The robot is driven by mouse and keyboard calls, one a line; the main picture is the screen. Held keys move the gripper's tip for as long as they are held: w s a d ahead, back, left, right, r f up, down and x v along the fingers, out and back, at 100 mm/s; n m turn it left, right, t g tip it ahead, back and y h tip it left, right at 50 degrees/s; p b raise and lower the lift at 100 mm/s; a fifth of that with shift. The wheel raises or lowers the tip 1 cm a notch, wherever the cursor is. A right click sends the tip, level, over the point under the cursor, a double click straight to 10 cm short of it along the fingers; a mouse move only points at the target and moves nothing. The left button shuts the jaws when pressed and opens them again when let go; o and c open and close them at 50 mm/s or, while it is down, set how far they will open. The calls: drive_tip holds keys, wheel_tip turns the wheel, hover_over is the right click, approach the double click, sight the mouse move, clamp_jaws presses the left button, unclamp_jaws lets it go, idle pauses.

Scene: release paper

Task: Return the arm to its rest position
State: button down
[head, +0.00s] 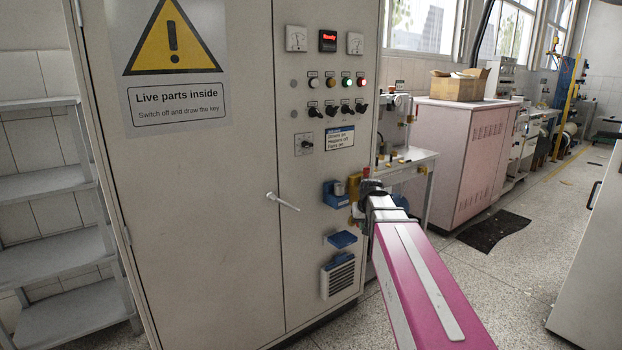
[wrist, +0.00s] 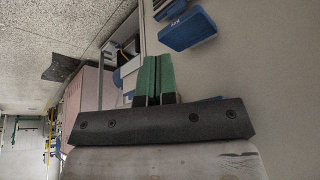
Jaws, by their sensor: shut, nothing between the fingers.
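My magenta arm (head: 425,285) reaches from the lower right toward the right part of the cabinet front in the head view. My gripper shows in the wrist view (wrist: 155,76), with its two green fingers together and nothing between them. In the head view the gripper's fingers are mostly hidden by the wrist. The gripper is near the blue holder (head: 335,194) on the cabinet (head: 195,215). A blue tray-like part also shows in the wrist view (wrist: 188,29), to the right of the fingers and apart from them in the picture.
The cabinet carries a warning sign (head: 174,60), gauges, buttons and a white door handle (head: 283,202) that sticks out. A vent (head: 338,276) sits low. Grey shelves (head: 50,195) stand left. A small table (head: 410,160) and pink cabinet (head: 462,150) stand behind my arm. Floor shows at right.

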drive_tip(key=s+f+g, duration=0.4)
drive_tip(key=s+f, duration=1.5)
drive_tip(key=s, duration=0.1)
drive_tip(key=shift+s+f, duration=0.15)
drive_tip(key=shift+s, duration=0.15)
drive_tip(key=shift+a, duration=0.1)
